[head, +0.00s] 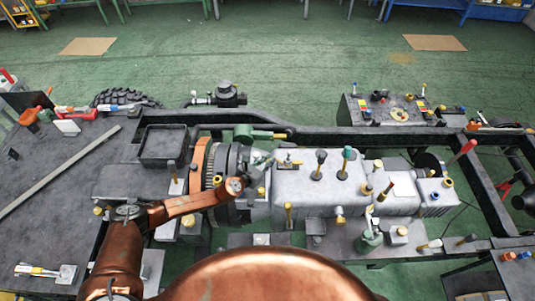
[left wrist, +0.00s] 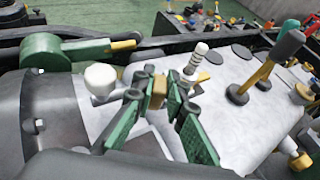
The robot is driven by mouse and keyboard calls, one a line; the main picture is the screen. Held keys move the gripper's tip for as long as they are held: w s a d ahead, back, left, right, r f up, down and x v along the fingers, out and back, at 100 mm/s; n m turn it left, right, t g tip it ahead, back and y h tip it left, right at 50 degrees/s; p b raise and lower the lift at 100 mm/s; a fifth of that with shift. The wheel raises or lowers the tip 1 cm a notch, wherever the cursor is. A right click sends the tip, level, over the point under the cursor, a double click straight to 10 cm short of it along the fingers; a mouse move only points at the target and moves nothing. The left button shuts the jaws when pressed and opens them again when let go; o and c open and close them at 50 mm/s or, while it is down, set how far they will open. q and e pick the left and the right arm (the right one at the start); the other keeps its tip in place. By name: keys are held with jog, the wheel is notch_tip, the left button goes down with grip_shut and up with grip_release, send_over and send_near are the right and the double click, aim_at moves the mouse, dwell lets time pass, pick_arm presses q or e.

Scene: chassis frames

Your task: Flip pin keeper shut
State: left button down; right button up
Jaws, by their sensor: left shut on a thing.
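My left gripper (head: 260,164) reaches over the left end of the grey gearbox housing (head: 303,190). In the left wrist view its green fingers (left wrist: 161,100) are close together around a small brass-coloured piece (left wrist: 157,92), which may be the pin keeper. Its lower part and any hinge are hidden by the fingers. A pale ribbed pin (left wrist: 197,58) stands tilted just beyond the right finger; it also shows in the head view (head: 288,157). A white rounded knob (left wrist: 100,79) is left of the fingers. My right gripper is not in view.
Several knobbed levers, one with a dark green knob (head: 347,153), stand on the housing right of my gripper. A black toothed ring (head: 222,172) and orange ring (head: 198,168) are at left. Dark chassis rails (head: 310,133) run behind the housing.

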pick_arm(q)
jog(key=n+y+p, duration=0.1)
jog(key=y+p, duration=0.1)
jog(key=d+n+t+y+p, duration=0.1)
jog(key=n+p, duration=0.1)
jog(key=s+d+n+t+y+p, duration=0.1)
jog(key=n+y+p, duration=0.1)
jog(key=p, duration=0.1)
jog(key=shift+d+y, duration=0.1)
jog(key=shift+y, duration=0.2)
jog(key=shift+d+n+y, duration=0.3)
jog(key=shift+n+y, duration=0.7)
jog(key=shift+y, duration=0.1)
jog(key=shift+t, duration=0.3)
jog(key=c, duration=2.2)
grip_release()
jog(key=shift+w, duration=0.1)
